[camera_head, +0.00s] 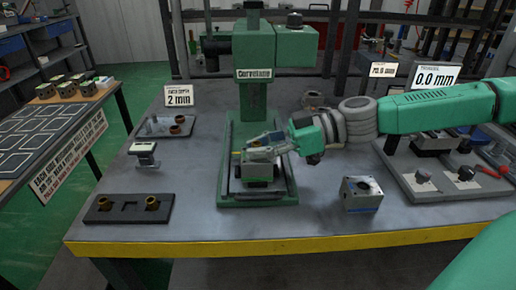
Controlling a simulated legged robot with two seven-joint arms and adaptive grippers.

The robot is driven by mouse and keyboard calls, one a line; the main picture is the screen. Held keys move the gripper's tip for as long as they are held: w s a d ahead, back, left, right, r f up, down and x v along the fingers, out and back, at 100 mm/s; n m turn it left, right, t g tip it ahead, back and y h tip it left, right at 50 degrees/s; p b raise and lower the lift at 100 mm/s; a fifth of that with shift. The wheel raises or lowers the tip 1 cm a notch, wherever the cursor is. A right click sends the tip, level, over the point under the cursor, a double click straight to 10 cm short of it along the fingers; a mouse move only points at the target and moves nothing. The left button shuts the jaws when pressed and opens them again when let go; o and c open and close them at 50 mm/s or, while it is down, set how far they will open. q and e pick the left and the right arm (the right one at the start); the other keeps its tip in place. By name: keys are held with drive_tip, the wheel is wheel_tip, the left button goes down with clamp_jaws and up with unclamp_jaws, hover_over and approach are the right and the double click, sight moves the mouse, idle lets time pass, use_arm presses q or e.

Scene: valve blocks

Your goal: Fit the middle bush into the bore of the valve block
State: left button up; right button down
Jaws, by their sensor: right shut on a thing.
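My right gripper (262,148) reaches in from the right and is at the green press, just above a valve block (263,171) on the press base. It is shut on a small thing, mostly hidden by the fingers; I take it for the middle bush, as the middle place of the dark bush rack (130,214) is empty. Whether it touches the bore cannot be told. The rack at the front left still holds a brass bush at each end. A second grey valve block (361,194) with a dark bore stands right of the press. My left gripper is not in view.
The green press (252,100) stands over the block, its column behind my gripper. A tray with brown rings (176,129) and a small gauge stand (145,155) are on the left. A grey board with knobs (424,185) is on the right. The front middle of the table is clear.

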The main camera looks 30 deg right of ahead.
drive_tip(key=shift+s+f, duration=0.2)
drive_tip(key=shift+f, duration=0.4)
drive_tip(key=c, duration=1.5)
unclamp_jaws()
drive_tip(key=shift+o, duration=0.2)
drive_tip(key=shift+a, duration=0.1)
drive_tip(key=shift+w+r, duration=0.1)
drive_tip(key=shift+r, duration=0.3)
wheel_tip(320, 180, up, 10)
drive_tip(key=shift+w+a+r, duration=0.1)
